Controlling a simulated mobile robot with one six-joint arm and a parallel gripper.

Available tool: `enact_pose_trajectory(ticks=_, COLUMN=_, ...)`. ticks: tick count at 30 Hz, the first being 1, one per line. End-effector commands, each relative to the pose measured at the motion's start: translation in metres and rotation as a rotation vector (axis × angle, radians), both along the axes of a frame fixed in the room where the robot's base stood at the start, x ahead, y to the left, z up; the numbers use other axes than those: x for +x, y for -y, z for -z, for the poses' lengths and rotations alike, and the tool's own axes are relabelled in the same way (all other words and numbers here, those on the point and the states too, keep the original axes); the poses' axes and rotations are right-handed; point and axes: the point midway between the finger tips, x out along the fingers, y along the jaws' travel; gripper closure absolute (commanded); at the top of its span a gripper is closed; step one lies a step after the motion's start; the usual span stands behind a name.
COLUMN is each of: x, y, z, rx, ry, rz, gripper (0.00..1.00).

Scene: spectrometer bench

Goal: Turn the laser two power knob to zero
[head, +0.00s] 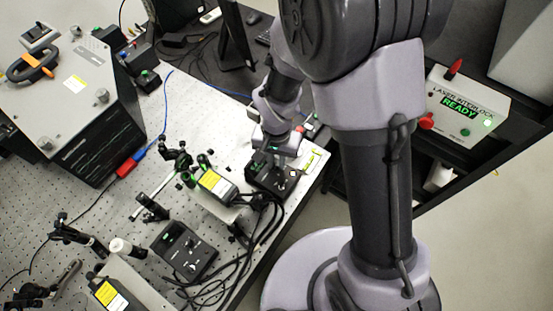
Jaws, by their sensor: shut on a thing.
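A black control box (265,180) sits near the right edge of the perforated bench. My gripper (279,153) reaches down onto the far part of this box from above and is shut on its knob, which the fingers hide. The knob's pointer and scale cannot be seen. A second black control box (185,250) with small knobs stands nearer and to the left, apart from my gripper. Lettering on both boxes is too small to read, so I cannot tell their laser numbers.
A laser head with a yellow label (214,182) stands just left of the gripped box. Black cables (250,235) loop over the bench edge. A white interlock box (468,110) reading READY is at right. Optic mounts crowd the bench's left.

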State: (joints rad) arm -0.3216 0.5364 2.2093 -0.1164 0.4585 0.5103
Motion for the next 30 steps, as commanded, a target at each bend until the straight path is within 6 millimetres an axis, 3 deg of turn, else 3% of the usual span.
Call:
enact_pose_trajectory(ticks=18, x=0.0004, y=-0.0002, z=-0.0005, rx=0.001, ry=0.001, rz=-0.404, gripper=1.00)
enact_pose_trajectory(ticks=30, x=0.0005, y=-0.0003, z=-0.0007, rx=0.001, ry=0.001, rz=-0.544, gripper=1.00)
